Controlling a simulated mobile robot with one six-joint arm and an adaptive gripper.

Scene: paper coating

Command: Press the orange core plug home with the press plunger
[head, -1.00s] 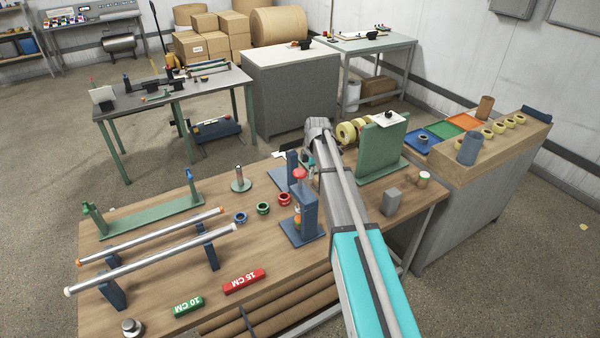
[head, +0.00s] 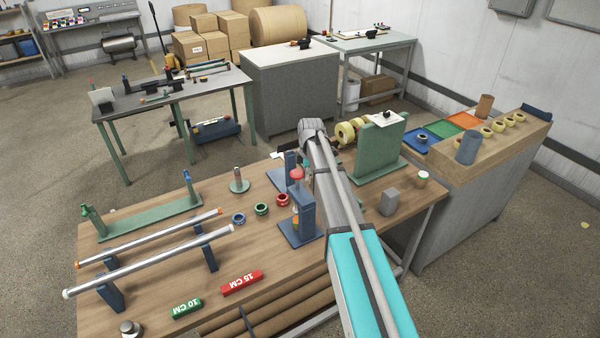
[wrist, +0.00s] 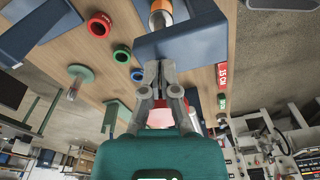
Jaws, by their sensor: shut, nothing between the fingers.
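The blue press (head: 306,208) stands on the wooden bench, with its red plunger knob (head: 297,174) on top. A small patch of orange, which looks like the core plug (head: 296,221), shows low inside the press. In the wrist view an orange piece (wrist: 179,10) sits beside a pale cylinder, beyond the blue press arm (wrist: 185,40). My gripper (wrist: 161,72) is shut and empty, its fingertips close to the blue press arm. The red knob (wrist: 160,117) shows partly behind the fingers; I cannot tell whether they touch it. In the head view my fingers are hidden.
Blue (head: 238,219), green (head: 261,210) and red (head: 282,200) rings lie left of the press. Metal rods (head: 150,260) rest on stands at the left. A green upright stand (head: 380,150) and a grey block (head: 388,203) are right of my arm.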

